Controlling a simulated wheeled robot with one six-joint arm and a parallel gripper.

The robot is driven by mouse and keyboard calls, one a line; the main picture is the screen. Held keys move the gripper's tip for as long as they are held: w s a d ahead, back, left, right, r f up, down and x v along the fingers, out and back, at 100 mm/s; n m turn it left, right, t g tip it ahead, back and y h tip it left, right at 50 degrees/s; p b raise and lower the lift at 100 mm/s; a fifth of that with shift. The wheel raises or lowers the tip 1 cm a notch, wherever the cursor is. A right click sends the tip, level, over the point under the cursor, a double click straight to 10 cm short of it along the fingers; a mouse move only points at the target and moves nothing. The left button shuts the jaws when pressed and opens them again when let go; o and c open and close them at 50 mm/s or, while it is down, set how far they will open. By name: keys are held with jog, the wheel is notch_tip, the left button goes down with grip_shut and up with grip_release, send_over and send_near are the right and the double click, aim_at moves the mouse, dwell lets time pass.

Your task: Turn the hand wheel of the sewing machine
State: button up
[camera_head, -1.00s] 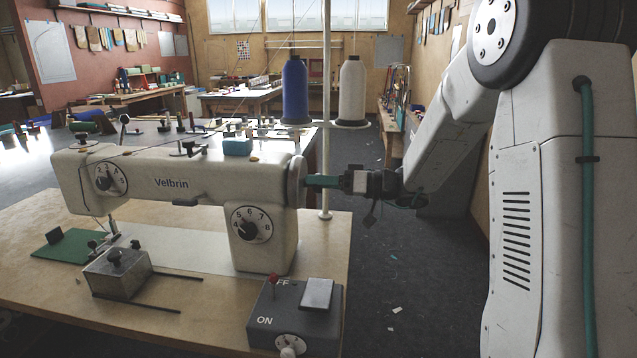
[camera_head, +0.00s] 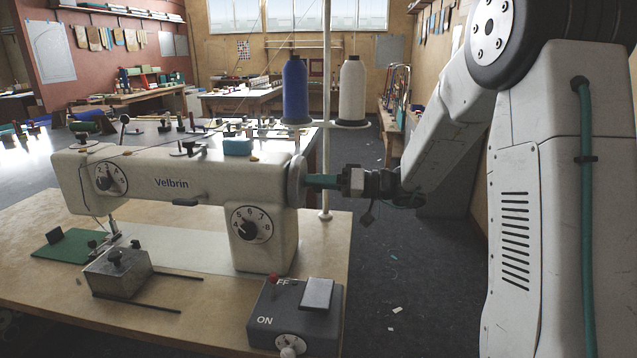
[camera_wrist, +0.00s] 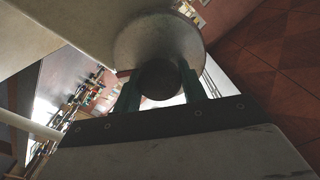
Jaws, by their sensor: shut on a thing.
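The white sewing machine (camera_head: 170,182), marked Velbrin, stands on a wooden table. Its pale round hand wheel (camera_head: 296,182) is at the right end of the machine's arm and is seen nearly edge-on. My gripper (camera_head: 310,182) reaches in from the right, its green fingers at the wheel's outer face. In the wrist view, the wheel's disc (camera_wrist: 152,38) is in front of me, with a dark round hub (camera_wrist: 160,80) standing out from it. My green fingers (camera_wrist: 160,92) are on either side of that hub, shut on it. The hub is hidden by the fingers in the head view.
A grey switch box (camera_head: 295,312) with a red-tipped lever stands at the table's front right. A thread stand holds a blue spool (camera_head: 295,90) and a white spool (camera_head: 352,90) behind the wheel. A metal block (camera_head: 117,271) lies front left. Floor right of the table is mostly clear.

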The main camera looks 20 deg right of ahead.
jog(key=m, duration=0.7)
jog(key=shift+f, duration=0.1)
jog(key=m, duration=0.3)
jog(key=shift+w+m, duration=0.1)
jog(key=shift+m, duration=0.2)
jog(key=m, duration=0.3)
jog(key=shift+f+m, duration=0.1)
jog(key=shift+m, duration=0.2)
jog(key=m, duration=0.3)
jog(key=shift+f+m, duration=0.1)
jog(key=shift+m, duration=0.2)
jog(key=m, duration=0.3)
jog(key=shift+m, duration=0.4)
jog(key=m, duration=0.3)
jog(key=shift+s+f+m, duration=0.1)
jog(key=shift+s+m, duration=0.1)
jog(key=shift+m, duration=1.8)
